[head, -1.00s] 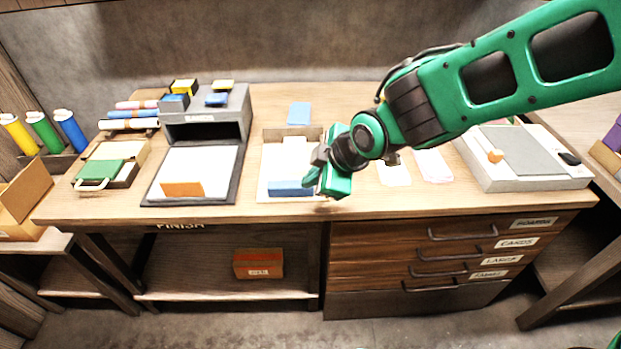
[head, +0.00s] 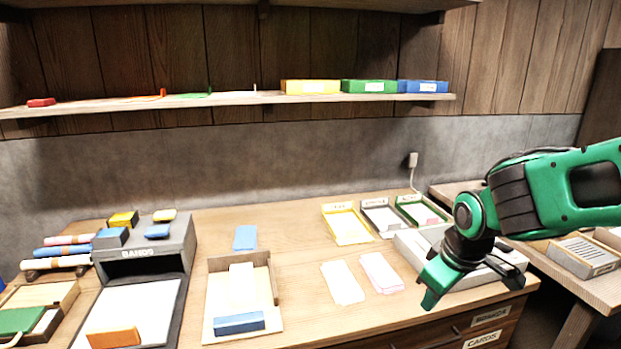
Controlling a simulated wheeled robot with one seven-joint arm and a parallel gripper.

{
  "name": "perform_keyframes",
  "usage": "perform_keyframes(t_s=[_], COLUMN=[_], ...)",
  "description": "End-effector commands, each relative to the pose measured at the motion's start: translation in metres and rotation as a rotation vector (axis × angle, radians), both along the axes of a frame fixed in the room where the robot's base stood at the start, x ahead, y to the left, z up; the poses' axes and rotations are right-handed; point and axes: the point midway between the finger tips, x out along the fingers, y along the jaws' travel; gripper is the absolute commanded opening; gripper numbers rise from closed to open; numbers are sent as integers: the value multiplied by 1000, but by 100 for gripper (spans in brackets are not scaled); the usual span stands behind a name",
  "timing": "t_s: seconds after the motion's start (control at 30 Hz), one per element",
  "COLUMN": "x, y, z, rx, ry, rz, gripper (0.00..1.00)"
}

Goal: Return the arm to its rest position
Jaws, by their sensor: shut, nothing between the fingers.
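My green and black arm reaches in from the right edge of the head view. My gripper (head: 428,296) points down at the right front of the workbench (head: 305,296). It is shut and holds nothing. It hangs in front of the white-sided box (head: 408,243) at the bench's right end and hides part of it. I cannot tell how high it is above the bench.
A tray with a blue block (head: 239,323) stands left of two paper stacks (head: 342,283). A grey stand (head: 150,262) is farther left. Yellow, grey and green trays (head: 346,224) line the back. A wall shelf (head: 230,99) runs above. The bench middle is mostly clear.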

Motion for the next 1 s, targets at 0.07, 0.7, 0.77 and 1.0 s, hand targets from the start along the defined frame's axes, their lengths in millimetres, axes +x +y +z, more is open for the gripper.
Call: perform_keyframes(t_s=[0.07, 0.7, 0.77, 1.0], x=[-26, -210, -210, -209], y=[-48, -165, -164, -164], z=[6, 16, 16, 15], rx=[16, 165, 165, 164], ry=[45, 307, 307, 307], rz=[-196, -1140, -1140, -1137], gripper=[0, 0, 0, 0])
